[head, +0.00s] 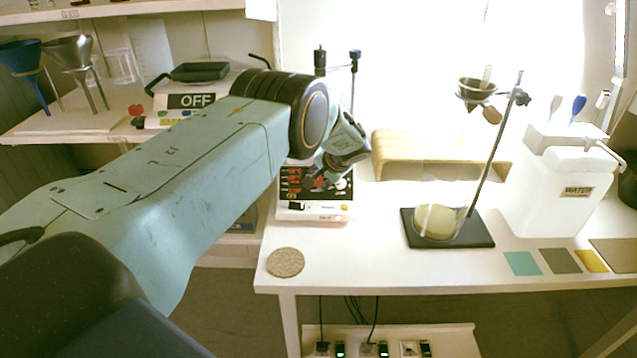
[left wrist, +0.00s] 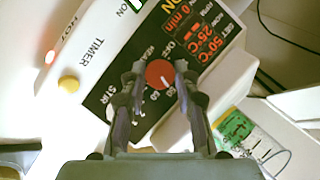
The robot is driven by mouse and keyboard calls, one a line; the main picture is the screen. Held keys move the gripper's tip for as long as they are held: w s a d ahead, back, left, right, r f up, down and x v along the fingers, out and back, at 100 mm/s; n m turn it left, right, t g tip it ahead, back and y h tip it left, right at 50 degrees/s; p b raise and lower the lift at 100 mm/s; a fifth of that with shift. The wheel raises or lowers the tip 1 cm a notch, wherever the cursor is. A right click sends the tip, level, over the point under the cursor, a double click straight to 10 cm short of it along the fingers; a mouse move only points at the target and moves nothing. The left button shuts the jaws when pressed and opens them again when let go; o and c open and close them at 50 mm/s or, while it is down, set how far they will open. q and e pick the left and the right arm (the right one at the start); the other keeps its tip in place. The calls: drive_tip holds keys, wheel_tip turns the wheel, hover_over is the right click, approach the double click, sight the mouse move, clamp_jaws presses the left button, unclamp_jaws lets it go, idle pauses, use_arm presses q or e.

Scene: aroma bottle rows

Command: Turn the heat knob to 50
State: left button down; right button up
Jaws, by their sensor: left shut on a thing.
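The hotplate device (head: 313,213) stands on the white table at its left side, with a dark panel and a red-lit display. In the left wrist view the red heat knob (left wrist: 158,72) sits on the black panel (left wrist: 207,62). Its white mark points down toward what looks like the "50" label. The display (left wrist: 197,42) reads 50°C and 25°C, with 0 min beside them. My left gripper (left wrist: 157,75) has its two fingers on either side of the knob, shut on it. In the head view my left gripper (head: 316,178) is over the panel, its fingertips hard to make out.
A yellow button (left wrist: 68,84) and a lit red lamp (left wrist: 50,57) are on the device's white face. A round cork mat (head: 286,262) lies in front. A stand with a flask (head: 437,221), a wooden block (head: 435,158) and a water container (head: 553,190) are to the right.

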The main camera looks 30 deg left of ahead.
use_arm(q)
drive_tip(key=shift+w+r+m, duration=0.1)
drive_tip(key=shift+m, duration=0.4)
drive_tip(key=c, duration=1)
unclamp_jaws()
drive_tip(key=shift+d, duration=0.1)
drive_tip(key=v, duration=1.2)
drive_tip(key=shift+d+f, duration=0.2)
